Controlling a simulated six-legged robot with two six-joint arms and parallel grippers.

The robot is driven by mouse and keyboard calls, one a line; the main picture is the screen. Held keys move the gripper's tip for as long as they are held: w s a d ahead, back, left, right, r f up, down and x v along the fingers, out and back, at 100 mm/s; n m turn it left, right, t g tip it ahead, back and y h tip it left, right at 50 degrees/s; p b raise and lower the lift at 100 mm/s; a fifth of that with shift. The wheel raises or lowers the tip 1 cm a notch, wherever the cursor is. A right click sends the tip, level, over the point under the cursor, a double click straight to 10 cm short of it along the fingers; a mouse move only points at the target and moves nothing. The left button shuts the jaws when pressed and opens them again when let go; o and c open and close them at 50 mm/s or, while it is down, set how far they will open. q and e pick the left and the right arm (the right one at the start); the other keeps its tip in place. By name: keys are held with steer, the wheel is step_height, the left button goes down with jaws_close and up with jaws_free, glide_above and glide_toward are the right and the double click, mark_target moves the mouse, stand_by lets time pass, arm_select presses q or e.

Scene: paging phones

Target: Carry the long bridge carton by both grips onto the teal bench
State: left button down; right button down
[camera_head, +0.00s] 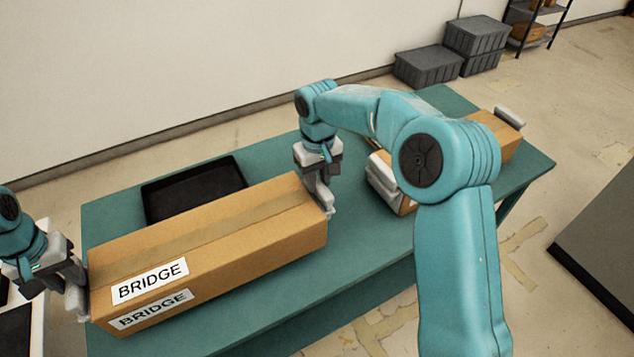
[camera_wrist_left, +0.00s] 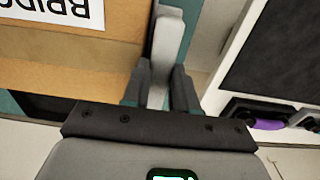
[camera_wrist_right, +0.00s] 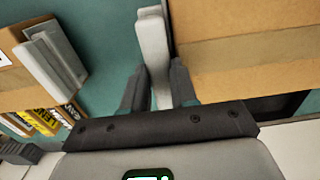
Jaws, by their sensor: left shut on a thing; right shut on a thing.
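The long bridge carton (camera_head: 225,235) is brown with white BRIDGE labels and lies level over the teal bench (camera_head: 365,255). I cannot tell whether it touches the bench top. My left gripper (camera_head: 75,290) is shut on the light grey grip (camera_wrist_left: 165,40) at the carton's left end. My right gripper (camera_head: 322,185) is shut on the light grey grip (camera_wrist_right: 153,50) at its right end. The carton also shows in the left wrist view (camera_wrist_left: 80,65) and the right wrist view (camera_wrist_right: 250,60).
A black tray (camera_head: 195,188) lies on the bench behind the carton. A second carton with grey grips (camera_head: 495,130) stands on the bench to the right, partly hidden by my right arm. Grey crates (camera_head: 430,66) stand on the floor behind. Bare bench lies between the two cartons.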

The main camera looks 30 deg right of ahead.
arm_select(q)
steer(key=shift+d, duration=0.1)
